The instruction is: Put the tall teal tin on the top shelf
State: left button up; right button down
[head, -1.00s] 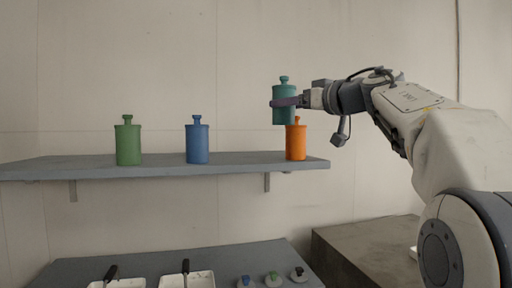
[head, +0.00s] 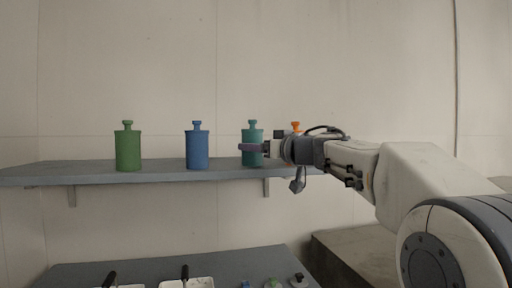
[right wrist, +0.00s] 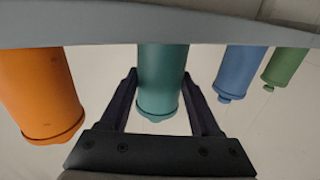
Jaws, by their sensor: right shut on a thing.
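The tall teal tin (head: 252,131) is upright at the top shelf (head: 90,174), in the gap between the blue tin and the orange tin. Its base appears level with the shelf top; I cannot tell for sure whether it bears on the shelf. My right gripper (head: 252,147) is shut on the tin's middle, reaching in from the right. The right wrist view, upside down, shows the teal tin (right wrist: 162,85) between the two fingers, its base meeting the shelf edge (right wrist: 100,30). My left gripper is not in view.
A green tin (head: 128,150) and a blue tin (head: 197,150) stand left on the shelf. The orange tin (right wrist: 40,95) stands close right, mostly hidden by my arm in the head view. Below is a grey table (head: 215,263) with white trays (head: 187,283) and small knobbed items.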

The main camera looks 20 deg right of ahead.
jog(key=shift+c, duration=0.5)
grip_release()
jog(key=shift+f, duration=0.15)
jog(key=shift+s+d, duration=0.1)
jog(key=shift+s, duration=0.1)
jog(key=b+v, duration=0.3)
jog(key=v, duration=0.8)
jog(key=shift+s+b, duration=0.25)
jog(key=shift+b, duration=0.1)
